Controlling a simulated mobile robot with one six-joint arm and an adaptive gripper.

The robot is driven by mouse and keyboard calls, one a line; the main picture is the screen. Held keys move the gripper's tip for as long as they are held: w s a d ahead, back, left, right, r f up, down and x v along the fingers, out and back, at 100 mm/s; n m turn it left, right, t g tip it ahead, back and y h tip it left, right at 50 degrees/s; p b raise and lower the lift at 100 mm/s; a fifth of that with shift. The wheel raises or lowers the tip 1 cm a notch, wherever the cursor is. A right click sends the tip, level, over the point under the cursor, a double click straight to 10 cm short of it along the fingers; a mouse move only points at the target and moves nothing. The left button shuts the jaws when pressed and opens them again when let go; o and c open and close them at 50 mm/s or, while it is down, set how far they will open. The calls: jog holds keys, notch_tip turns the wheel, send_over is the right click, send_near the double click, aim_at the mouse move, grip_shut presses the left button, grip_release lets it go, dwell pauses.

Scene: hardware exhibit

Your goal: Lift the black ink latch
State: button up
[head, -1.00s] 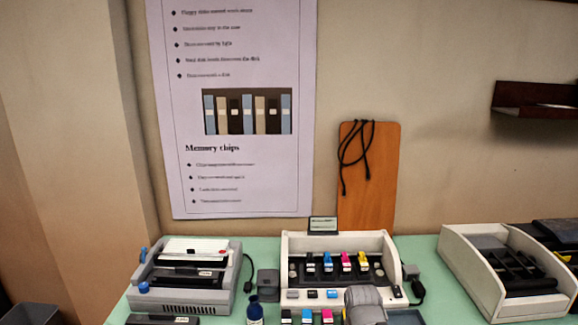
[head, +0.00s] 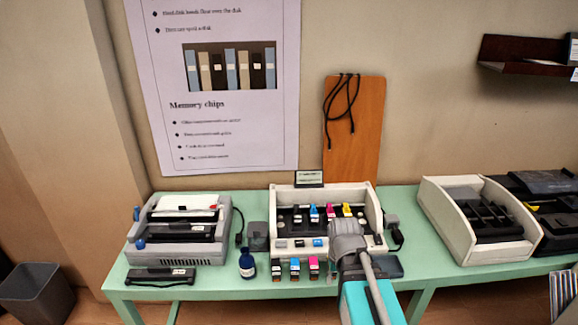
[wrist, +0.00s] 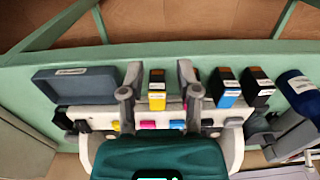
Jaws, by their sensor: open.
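The pale printer (head: 377,205) stands on the green table with black, cyan, magenta and yellow latches in a row. The black ink latch (head: 297,212) is the leftmost. In the wrist view the printer is partly covered by my gripper's body, and a dark tab at the right of the coloured row may be the black latch. My gripper (wrist: 158,93) is open and empty, its two fingers apart on either side of a yellow cartridge (wrist: 157,88) in view. In the head view it hangs over the printer's front right, right of the black latch; its fingertips are hidden there.
Loose black (head: 277,267), cyan (head: 294,266) and magenta (head: 313,266) cartridges stand before the printer. A blue bottle (head: 247,265) is at their left. A grey machine (head: 180,235) stands left, a pale open-topped unit (head: 440,225) right. Green table (head: 225,283) shows at the front.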

jog(key=w+a+r+p, duration=0.3)
jog(key=w+r+p, duration=0.1)
jog(key=w, duration=0.7)
jog(key=w+a+r+p, duration=0.3)
jog(key=w+r+p, duration=0.2)
jog(key=w, duration=0.5)
jog(key=w+a+r+p, duration=0.3)
jog(key=w+r+p, duration=0.2)
jog(key=w, duration=0.6)
jog(key=shift+w+r, duration=0.2)
jog(key=shift+w, duration=0.1)
jog(key=shift+f, duration=0.1)
notch_tip(320, 180, down, 14)
jog(key=b, duration=1.4)
jog(key=shift+r, duration=0.25)
grip_shut()
